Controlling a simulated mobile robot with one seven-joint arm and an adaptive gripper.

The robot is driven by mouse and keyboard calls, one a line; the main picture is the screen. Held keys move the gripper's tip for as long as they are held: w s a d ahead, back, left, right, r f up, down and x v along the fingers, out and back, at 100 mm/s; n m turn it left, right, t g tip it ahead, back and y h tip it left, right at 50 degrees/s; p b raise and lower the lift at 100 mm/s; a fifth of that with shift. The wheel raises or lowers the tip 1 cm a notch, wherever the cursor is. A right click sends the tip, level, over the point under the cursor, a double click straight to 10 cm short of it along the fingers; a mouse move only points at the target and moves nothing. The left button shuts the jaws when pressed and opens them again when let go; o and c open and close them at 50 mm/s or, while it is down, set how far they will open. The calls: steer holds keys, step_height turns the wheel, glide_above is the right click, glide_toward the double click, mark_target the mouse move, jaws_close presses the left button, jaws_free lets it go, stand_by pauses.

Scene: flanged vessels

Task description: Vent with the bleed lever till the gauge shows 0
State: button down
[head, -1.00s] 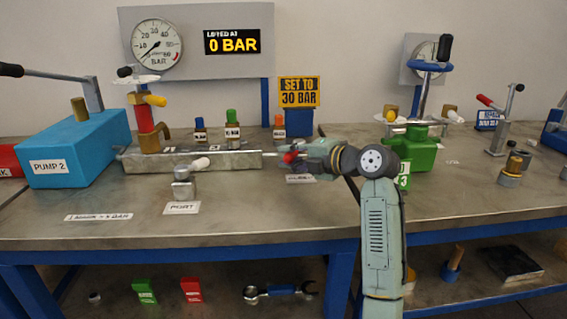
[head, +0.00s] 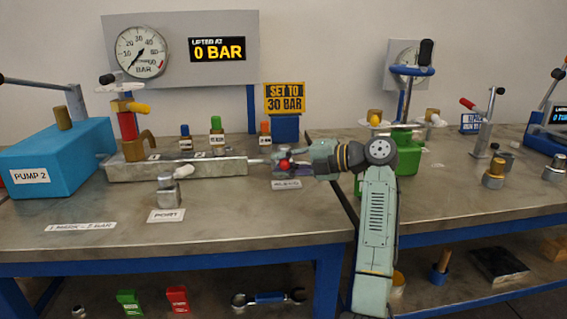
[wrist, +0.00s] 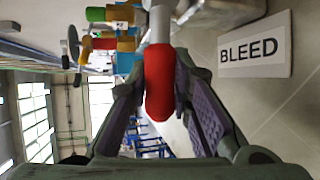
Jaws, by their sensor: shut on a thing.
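The bleed lever has a red grip (wrist: 158,82) on a grey stem; its red end also shows in the head view (head: 284,165). My gripper (head: 290,160) is at the right end of the steel block (head: 205,170), shut on the red grip, with one finger on each side in the wrist view (wrist: 160,88). The round gauge (head: 142,52) stands on the back panel at left. Its needle points to the lower left, at or close to 0.
A display (head: 217,49) reads "LIFTED AT 0 BAR". A sign (head: 284,97) reads "SET TO 30 BAR". The BLEED label (wrist: 253,48) lies beside the lever. Pump 2 (head: 60,155) and a valve with a white handwheel stand left, a green vessel (head: 408,160) right.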

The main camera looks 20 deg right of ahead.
steer(key=c, duration=1.4)
jaws_free()
steer(key=v, duration=1.2)
steer(key=shift+c, duration=0.6)
